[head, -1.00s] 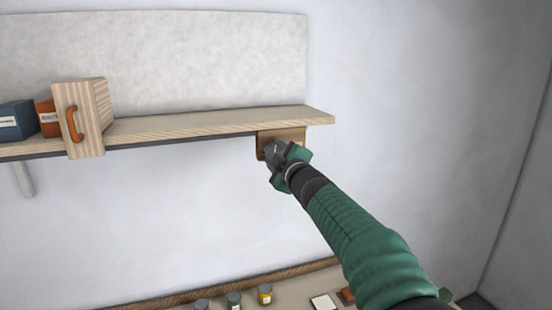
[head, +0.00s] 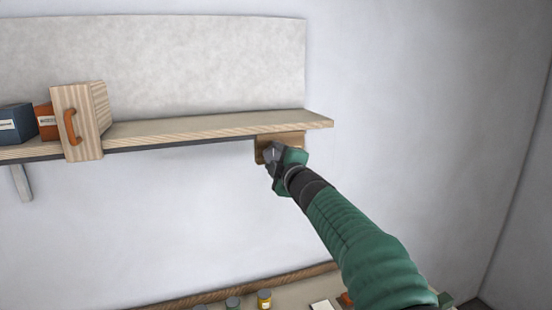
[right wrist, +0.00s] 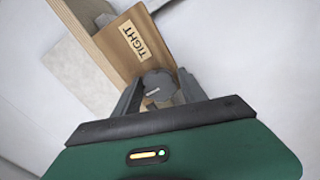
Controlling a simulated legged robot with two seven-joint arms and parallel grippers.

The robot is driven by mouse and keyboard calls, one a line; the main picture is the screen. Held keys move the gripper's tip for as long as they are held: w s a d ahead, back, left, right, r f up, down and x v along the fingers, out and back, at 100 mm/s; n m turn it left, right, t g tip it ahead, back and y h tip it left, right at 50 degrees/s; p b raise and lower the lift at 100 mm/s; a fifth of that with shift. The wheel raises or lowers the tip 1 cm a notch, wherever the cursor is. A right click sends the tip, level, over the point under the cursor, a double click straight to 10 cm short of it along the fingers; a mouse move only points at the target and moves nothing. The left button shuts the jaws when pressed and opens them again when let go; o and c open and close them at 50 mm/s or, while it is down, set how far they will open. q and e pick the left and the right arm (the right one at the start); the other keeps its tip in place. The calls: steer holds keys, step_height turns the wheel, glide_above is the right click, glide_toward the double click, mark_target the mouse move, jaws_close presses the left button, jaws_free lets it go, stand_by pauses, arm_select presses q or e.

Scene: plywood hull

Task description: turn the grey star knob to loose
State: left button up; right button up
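The grey knob (right wrist: 158,84) is on a wooden block (right wrist: 140,45) whose label reads "TIGHT". A small pale mark shows on the knob's face. The block (head: 295,139) also shows in the head view, under the right end of the shelf. My right gripper (right wrist: 160,88) has one finger on each side of the knob, and they appear to be closed on it. In the head view my right gripper (head: 271,155) is in front of the block and hides the knob. My left gripper is not in view.
The wooden shelf (head: 200,128) runs above my right gripper. A wooden box with an orange handle (head: 85,120), an orange box (head: 45,122) and a blue box (head: 15,124) stand at its left. Below, a bench holds small jars, one yellow (head: 264,299). The wall space right of the shelf is clear.

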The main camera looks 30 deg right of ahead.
steer(key=shift+a, duration=0.1)
steer(key=shift+s+f, duration=0.15)
steer(key=shift+s, duration=0.15)
steer(key=b+v, duration=0.1)
steer(key=v, duration=0.2)
steer(key=shift+s+a+f, duration=0.1)
steer(key=shift+s, duration=0.1)
glide_toward(274, 159)
steer(key=v, duration=0.6)
steer(key=shift+s+p, duration=0.5)
steer(key=shift+p, duration=0.75)
steer(key=shift+s, duration=0.15)
